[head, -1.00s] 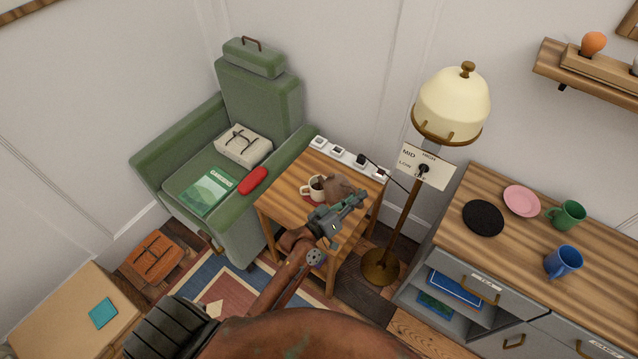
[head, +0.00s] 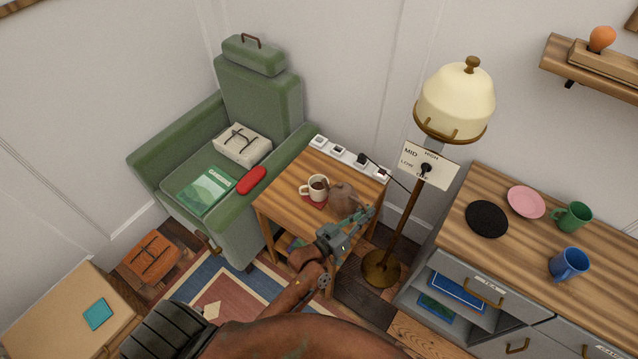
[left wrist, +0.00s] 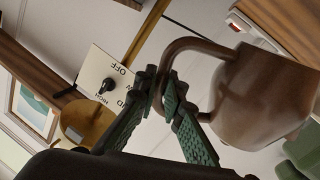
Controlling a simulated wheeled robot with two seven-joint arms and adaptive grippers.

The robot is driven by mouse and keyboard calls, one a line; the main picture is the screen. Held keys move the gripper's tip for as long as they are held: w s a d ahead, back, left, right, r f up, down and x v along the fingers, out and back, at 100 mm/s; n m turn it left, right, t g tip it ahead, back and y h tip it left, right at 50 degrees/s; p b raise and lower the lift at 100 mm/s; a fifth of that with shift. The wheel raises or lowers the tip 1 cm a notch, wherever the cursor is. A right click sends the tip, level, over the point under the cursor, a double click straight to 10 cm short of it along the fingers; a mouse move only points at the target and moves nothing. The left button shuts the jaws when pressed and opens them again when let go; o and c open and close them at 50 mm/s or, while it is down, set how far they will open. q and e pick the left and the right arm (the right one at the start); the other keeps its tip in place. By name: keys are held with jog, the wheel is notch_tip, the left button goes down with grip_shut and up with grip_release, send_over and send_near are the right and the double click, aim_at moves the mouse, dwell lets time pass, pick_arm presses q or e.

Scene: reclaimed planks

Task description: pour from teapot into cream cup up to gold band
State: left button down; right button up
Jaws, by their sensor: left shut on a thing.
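The brown teapot (head: 343,197) is above the small wooden side table, just right of the cream cup (head: 313,187). My left gripper (head: 358,218) is shut on its handle, which also shows in the left wrist view (left wrist: 192,48). The teapot's body (left wrist: 265,95) fills the right of that view; its spout is hard to make out. The cream cup stands upright on a red coaster (head: 313,203) with dark liquid inside. The gold band and exact level are too small to tell. No stream of liquid shows. My right gripper is out of view.
A power strip (head: 350,156) runs along the side table's back edge (head: 285,186). A floor lamp (head: 456,100) with a dial plate (head: 427,165) stands close right of the teapot. A green armchair (head: 260,100) stands at the left, a dresser (head: 540,235) at the right.

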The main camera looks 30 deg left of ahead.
pick_arm(q)
jog(key=d+f+m+b, duration=0.3)
jog(key=f+m+b, duration=0.1)
jog(key=f, duration=0.4)
jog(key=shift+s+d+f, duration=0.15)
jog(key=shift+s+f, duration=0.05)
jog(key=shift+s, duration=0.25)
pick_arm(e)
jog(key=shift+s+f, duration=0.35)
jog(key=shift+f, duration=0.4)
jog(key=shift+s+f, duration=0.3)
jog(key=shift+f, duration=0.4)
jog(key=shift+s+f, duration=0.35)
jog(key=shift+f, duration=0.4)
